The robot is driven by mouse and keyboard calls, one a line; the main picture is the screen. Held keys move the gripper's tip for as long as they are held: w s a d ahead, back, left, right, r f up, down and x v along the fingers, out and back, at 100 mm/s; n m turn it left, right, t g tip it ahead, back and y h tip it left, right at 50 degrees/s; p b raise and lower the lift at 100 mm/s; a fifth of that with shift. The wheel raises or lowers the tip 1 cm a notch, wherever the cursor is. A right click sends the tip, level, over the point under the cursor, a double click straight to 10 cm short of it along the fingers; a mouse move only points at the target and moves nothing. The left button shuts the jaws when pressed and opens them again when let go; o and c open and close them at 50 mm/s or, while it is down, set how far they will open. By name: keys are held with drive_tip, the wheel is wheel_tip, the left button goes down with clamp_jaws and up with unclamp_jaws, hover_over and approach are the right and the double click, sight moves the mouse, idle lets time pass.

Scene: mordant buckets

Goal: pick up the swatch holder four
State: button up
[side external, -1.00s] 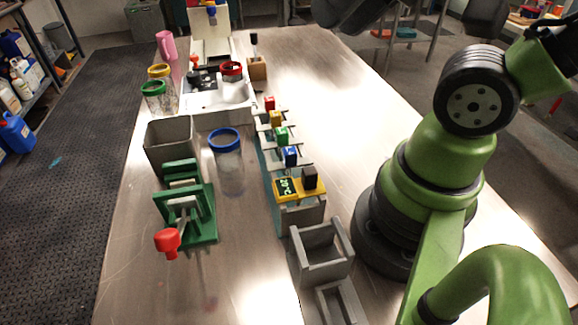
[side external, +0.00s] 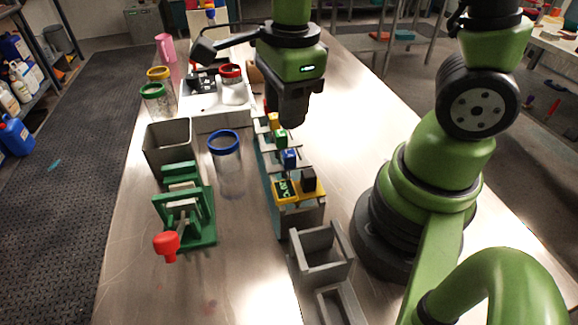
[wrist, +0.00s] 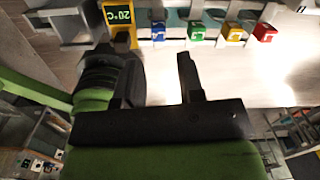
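The swatch holders stand in a row in a rack (side external: 265,160). Their coloured blocks are blue (side external: 289,158), green (side external: 281,138) and yellow (side external: 273,121); a red one is hidden behind my gripper in the side view. In the wrist view the row shows blue (wrist: 196,31), green (wrist: 215,32), yellow (wrist: 235,32) and red (wrist: 265,32). The blocks carry marks too small to read surely, so I cannot confirm which is four. My gripper (side external: 287,118) is at the far end of the row, its fingers (wrist: 160,78) apart and empty.
A yellow thermometer unit (side external: 287,196) with a black block (side external: 308,180) sits at the rack's near end. A blue-rimmed jar (side external: 229,165), grey bin (side external: 168,140) and green press (side external: 187,222) stand left. A grey open box (side external: 322,255) is in front.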

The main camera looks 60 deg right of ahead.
sight(287, 154)
drive_tip(key=shift+f+m+g, duration=0.3)
drive_tip(key=shift+f+m, duration=0.6)
drive_tip(key=shift+m, duration=0.1)
drive_tip(key=shift+d+f, duration=0.1)
drive_tip(key=shift+f, duration=4.85)
drive_tip(key=c, duration=0.5)
